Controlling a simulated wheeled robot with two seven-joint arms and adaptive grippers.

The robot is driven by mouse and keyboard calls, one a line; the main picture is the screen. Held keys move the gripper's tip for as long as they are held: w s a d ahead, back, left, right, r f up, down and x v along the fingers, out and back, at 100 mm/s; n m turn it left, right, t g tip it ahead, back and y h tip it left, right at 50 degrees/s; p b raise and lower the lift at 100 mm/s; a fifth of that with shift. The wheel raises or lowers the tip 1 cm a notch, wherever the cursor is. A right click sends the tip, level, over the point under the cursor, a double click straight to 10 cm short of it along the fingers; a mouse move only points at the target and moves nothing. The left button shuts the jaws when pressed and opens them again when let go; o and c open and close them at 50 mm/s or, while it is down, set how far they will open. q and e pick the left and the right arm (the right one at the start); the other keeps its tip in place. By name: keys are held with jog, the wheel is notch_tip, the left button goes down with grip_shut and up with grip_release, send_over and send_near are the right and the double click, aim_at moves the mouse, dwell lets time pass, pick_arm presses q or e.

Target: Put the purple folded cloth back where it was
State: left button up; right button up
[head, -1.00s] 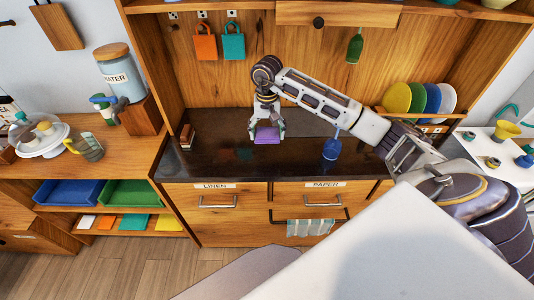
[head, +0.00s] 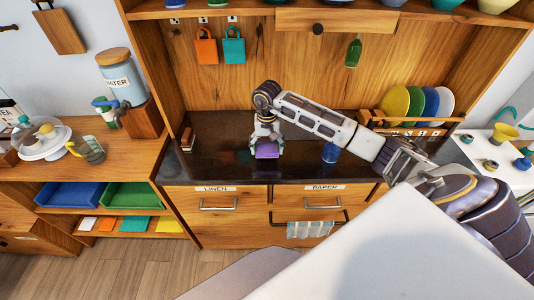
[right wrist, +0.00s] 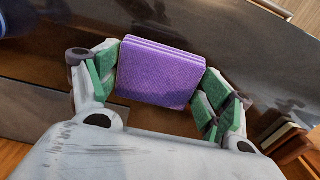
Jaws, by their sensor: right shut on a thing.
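The purple folded cloth (head: 266,150) is a small layered block at the middle of the dark counter. My right gripper (head: 266,147) points down at it, with the cloth between its fingers. In the right wrist view, the cloth (right wrist: 158,72) sits between the green-padded fingers of my right gripper (right wrist: 157,85), which are shut on its two sides. The cloth is over the dark counter top; I cannot tell whether it touches it. My left gripper is not in view.
A small brown object (head: 188,138) is at the counter's left. A plate rack (head: 410,120) is at the right. Drawers labelled LINEN (head: 217,203) and PAPER (head: 322,202) are below.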

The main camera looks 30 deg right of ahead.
aim_at(267, 148)
jog(key=shift+f+p, duration=0.45)
jog(key=shift+f, duration=1.4)
jog(key=shift+f, duration=0.15)
jog(key=o, duration=1)
jog(key=shift+c, duration=0.2)
